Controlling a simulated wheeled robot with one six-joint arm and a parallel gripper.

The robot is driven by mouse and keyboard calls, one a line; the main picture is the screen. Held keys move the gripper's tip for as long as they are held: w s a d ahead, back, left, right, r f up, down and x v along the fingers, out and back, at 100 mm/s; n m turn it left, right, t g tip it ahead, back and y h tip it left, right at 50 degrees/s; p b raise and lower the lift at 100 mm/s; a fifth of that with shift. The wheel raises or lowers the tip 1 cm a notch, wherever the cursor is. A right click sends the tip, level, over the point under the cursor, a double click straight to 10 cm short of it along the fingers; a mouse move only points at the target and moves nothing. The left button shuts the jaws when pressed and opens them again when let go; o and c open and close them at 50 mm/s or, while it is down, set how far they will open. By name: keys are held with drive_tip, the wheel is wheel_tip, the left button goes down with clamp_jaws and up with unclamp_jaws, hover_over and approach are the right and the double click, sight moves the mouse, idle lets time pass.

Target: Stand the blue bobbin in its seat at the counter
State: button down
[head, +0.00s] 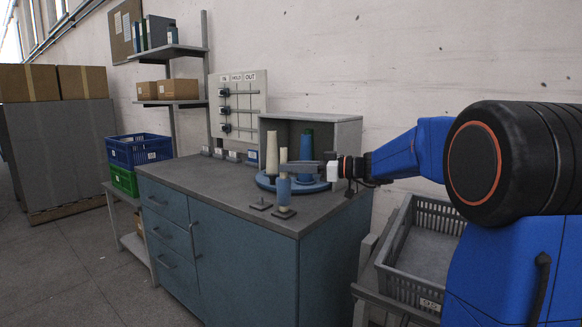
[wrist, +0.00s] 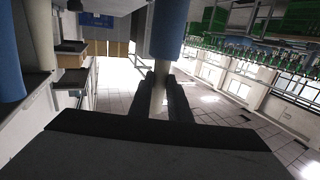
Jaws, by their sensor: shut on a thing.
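The blue bobbin (head: 283,190) is upright at the front of the counter (head: 230,200), with a pale core above its blue body. My gripper (head: 284,167) comes in from the right and is shut on the pale core. In the wrist view the two dark fingers (wrist: 160,95) close around the core, and the blue body (wrist: 168,30) shows beyond them. A dark square seat plate (head: 284,213) lies directly beneath the bobbin. I cannot tell whether the bobbin touches it or is just above. A second, empty-looking square plate (head: 260,205) lies to the left.
Close behind the bobbin is a blue round stand (head: 263,182) with a cream cone (head: 271,152) and a green-and-blue cone (head: 306,145). A grey open cabinet (head: 345,132) is behind. A grey crate (head: 415,260) is at right.

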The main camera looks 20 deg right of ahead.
drive_tip(key=shift+f, duration=0.25)
drive_tip(key=c, duration=1.6)
unclamp_jaws()
drive_tip(key=v, duration=1.7)
drive_tip(key=shift+s+d, duration=0.1)
drive_tip(key=shift+d, duration=0.1)
drive_tip(key=s+a+f+m+g+h, duration=0.6)
drive_tip(key=s+a+f, duration=0.85)
drive_tip(key=s, duration=0.25)
drive_tip(key=s+d+f+m+h, duration=0.1)
drive_tip(key=s+f+m+h, duration=0.1)
drive_tip(key=s+f+h, duration=0.1)
drive_tip(key=s+d+f+m+t+h, duration=0.1)
drive_tip(key=s+d+f+h, duration=0.1)
drive_tip(key=s, duration=0.5)
drive_tip(key=s+d+f+m+h, duration=0.1)
drive_tip(key=s+f+m+h, duration=0.1)
drive_tip(key=s+f, duration=0.4)
drive_tip(key=shift+d+f+m+t+h, duration=0.3)
drive_tip(key=shift+d+f+h, duration=0.1)
drive_tip(key=shift+h, duration=0.5)
